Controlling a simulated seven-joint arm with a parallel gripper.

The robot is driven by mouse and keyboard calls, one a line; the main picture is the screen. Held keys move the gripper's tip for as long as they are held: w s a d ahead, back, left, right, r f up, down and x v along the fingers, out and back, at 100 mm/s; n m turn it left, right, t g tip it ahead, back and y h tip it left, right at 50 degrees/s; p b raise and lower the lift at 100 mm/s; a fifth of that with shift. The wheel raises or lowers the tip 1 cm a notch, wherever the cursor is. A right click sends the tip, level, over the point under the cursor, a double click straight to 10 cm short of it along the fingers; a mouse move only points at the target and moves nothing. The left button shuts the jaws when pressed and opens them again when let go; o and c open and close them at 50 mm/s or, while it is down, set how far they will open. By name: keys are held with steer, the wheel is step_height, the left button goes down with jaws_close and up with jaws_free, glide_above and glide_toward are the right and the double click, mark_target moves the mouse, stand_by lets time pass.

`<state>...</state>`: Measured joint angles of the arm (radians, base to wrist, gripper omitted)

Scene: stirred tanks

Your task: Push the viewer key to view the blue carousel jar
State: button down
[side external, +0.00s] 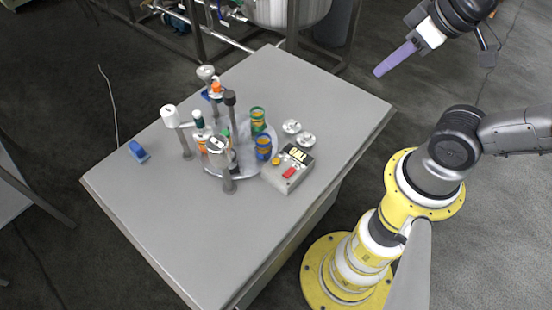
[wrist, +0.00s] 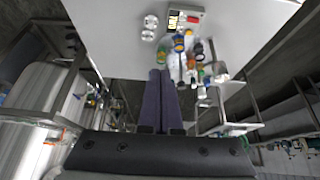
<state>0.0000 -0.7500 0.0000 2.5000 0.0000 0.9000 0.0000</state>
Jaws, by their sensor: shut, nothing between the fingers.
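A grey control box (side external: 288,170) stands on the table, with a red key (side external: 289,173), a yellow round button (side external: 276,160) and a lit display (side external: 298,153). I cannot tell which part is the viewer key. A blue jar with yellow bands (side external: 263,147) stands on the round grey carousel (side external: 243,172), left of the box. A green banded jar (side external: 258,121) stands behind it. My gripper (side external: 378,72) is shut and empty, high up beyond the table's right side, well apart from the box. In the wrist view its purple fingers (wrist: 160,73) lie together, and the box (wrist: 186,17) shows above them.
Several posts and small jars crowd the carousel, including a dark-topped post (side external: 230,98) and a white-headed post (side external: 170,113). Two silver round pieces (side external: 298,132) lie behind the box. A blue object (side external: 138,151) lies at the left. The table's front and right areas are clear.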

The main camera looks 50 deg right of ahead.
stand_by(0.4)
steer(key=w+a+r+n+t, duration=0.1)
steer(key=w+r+n+t, duration=0.25)
steer(key=w, duration=0.55)
steer(key=n+y, duration=0.2)
steer(key=n, duration=0.6)
glide_above(276, 162)
step_height(276, 162, down, 24)
steer(key=r, duration=0.1)
steer(key=shift+s+d+f, duration=0.25)
steer(key=shift+s+d, duration=0.15)
steer(key=shift+s, duration=0.05)
steer(key=shift+f, duration=4.4)
